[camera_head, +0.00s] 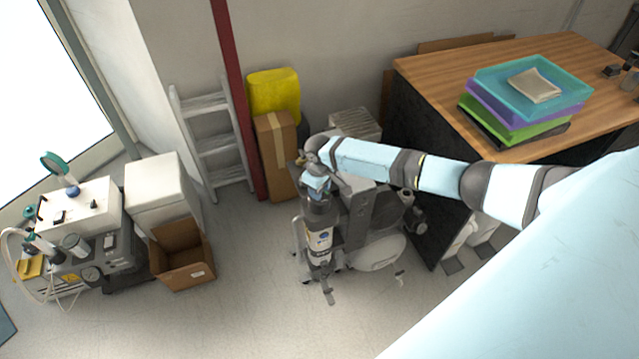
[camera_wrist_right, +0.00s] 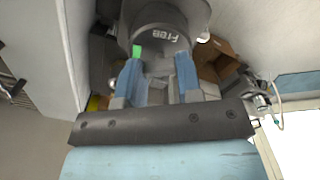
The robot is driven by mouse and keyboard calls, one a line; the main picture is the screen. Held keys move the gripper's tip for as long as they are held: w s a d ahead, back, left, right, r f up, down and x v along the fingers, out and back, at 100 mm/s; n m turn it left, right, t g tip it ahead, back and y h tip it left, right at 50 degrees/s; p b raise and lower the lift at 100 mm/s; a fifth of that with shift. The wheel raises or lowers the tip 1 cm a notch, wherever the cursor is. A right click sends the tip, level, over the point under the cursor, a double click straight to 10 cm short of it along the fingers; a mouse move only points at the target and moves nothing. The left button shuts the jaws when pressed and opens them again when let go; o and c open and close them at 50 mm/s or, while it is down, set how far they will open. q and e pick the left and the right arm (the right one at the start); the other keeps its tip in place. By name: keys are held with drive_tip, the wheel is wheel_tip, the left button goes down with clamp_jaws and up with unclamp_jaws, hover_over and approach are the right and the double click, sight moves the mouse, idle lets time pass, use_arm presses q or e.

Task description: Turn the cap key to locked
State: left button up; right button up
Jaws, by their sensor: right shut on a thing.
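The dark round cap (camera_wrist_right: 165,22) is at the top of the right wrist view, with the word "Free" on its face and a small green mark (camera_wrist_right: 137,51) by the left fingertip. My right gripper (camera_wrist_right: 158,68) has its two blue fingers on either side of a grey part just below the cap and is shut on it. I take this part to be the cap key, mostly hidden between the fingers. In the head view my right gripper (camera_head: 317,186) is over the top of the grey compressor unit (camera_head: 319,242), hiding the cap. My left gripper is not in view.
A wooden desk (camera_head: 440,75) with stacked trays (camera_head: 530,85) stands to the right. An open cardboard box (camera_head: 182,262) and a white-topped machine (camera_head: 80,208) are at the left. A ladder (camera_head: 212,140) leans behind. The floor in front is clear.

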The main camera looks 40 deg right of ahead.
drive_tip(key=o, duration=1)
drive_tip(key=shift+c, duration=0.2)
wheel_tip(320, 180, up, 14)
drive_tip(key=shift+b, duration=0.3)
